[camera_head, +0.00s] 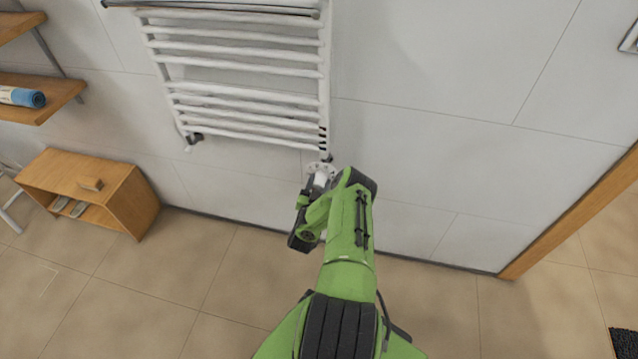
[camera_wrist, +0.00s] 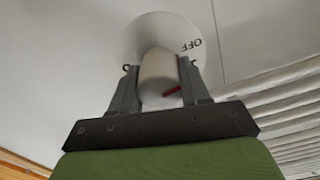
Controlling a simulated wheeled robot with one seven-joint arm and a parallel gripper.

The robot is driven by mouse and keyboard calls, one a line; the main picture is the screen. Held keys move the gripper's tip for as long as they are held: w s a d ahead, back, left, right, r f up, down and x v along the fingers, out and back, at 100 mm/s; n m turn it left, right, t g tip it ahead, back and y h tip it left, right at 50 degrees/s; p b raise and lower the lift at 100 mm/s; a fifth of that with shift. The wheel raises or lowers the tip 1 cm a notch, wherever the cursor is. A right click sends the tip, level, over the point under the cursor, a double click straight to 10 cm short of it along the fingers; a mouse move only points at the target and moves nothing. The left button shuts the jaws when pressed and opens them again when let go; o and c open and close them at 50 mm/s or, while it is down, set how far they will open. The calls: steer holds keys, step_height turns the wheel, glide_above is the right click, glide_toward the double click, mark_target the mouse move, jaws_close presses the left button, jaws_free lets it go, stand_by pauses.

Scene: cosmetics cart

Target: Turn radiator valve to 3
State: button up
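The white radiator valve knob (camera_wrist: 158,72) stands out from a round white dial plate (camera_wrist: 146,28) on the wall, centred in the wrist view. A red pointer mark (camera_wrist: 173,91) shows on the knob's right side. "OFF" is printed upside down at the plate's upper right; another mark by the left fingertip is too small to read. My gripper (camera_wrist: 158,76) has one finger on each side of the knob, both close against it, so it looks shut on the knob. In the head view the dial plate (camera_head: 322,167) shows below the radiator, partly hidden by my gripper (camera_head: 319,184).
The white towel radiator (camera_head: 240,90) hangs on the wall just above the valve. A low wooden shelf unit (camera_head: 125,200) stands at left. A wooden door frame (camera_head: 575,215) is at right. The tiled floor around my arm is clear.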

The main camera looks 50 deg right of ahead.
steer(key=c, duration=0.5)
steer(key=m, duration=0.5)
steer(key=shift+m+p, duration=0.4)
steer(key=m, duration=1.1)
steer(key=shift+m, duration=0.4)
steer(key=m, duration=0.5)
steer(key=shift+f+m, duration=0.1)
steer(key=shift+m, duration=0.6)
